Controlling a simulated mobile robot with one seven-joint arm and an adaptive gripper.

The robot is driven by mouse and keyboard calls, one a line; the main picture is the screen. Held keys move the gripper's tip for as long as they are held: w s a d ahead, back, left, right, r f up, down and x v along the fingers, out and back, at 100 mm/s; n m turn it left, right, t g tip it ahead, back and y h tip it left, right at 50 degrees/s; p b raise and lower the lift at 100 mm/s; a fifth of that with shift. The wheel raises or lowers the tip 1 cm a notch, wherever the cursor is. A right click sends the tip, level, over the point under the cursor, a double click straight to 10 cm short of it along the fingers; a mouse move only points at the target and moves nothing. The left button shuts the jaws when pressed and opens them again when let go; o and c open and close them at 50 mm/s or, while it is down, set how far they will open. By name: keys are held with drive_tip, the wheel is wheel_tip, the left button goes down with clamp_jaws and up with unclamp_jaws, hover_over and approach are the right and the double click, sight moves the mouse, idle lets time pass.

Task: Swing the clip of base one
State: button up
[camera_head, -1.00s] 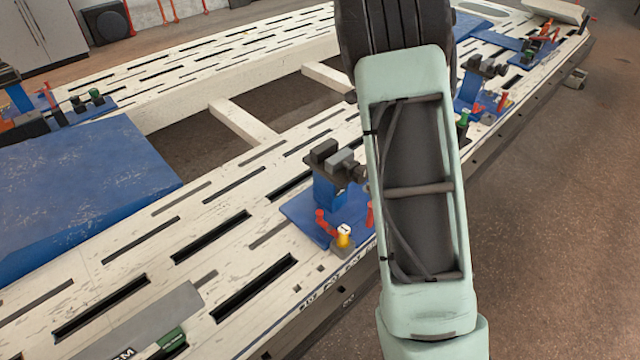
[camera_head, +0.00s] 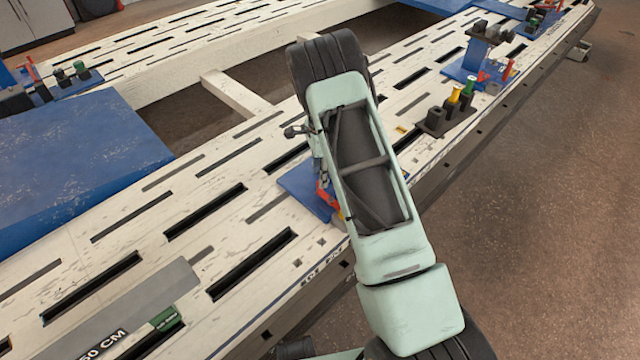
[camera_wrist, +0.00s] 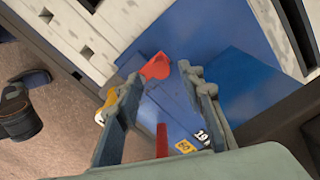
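The blue base plate (camera_head: 304,188) lies on the white slotted bench, partly hidden by my arm in the head view. It also shows in the wrist view (camera_wrist: 245,88). A red clip part (camera_wrist: 157,67) lies beyond and between my fingertips, and a second red piece (camera_wrist: 161,140) stands nearer, between the fingers. A yellow-topped part (camera_wrist: 109,101) is partly behind the left finger. My gripper (camera_wrist: 160,76) is open over the plate, with nothing visibly held. Contact with the red part cannot be told. My arm hides the gripper in the head view.
A dark block with yellow and green posts (camera_head: 435,121) stands to the right on the bench. Another blue fixture with red clips (camera_head: 484,62) is farther back. A large blue plate (camera_head: 80,165) lies left. The open floor (camera_head: 540,220) is on the right.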

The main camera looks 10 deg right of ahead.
sight(329, 196)
drive_tip(key=shift+f+b, duration=0.3)
drive_tip(key=shift+f, duration=1.55)
clamp_jaws()
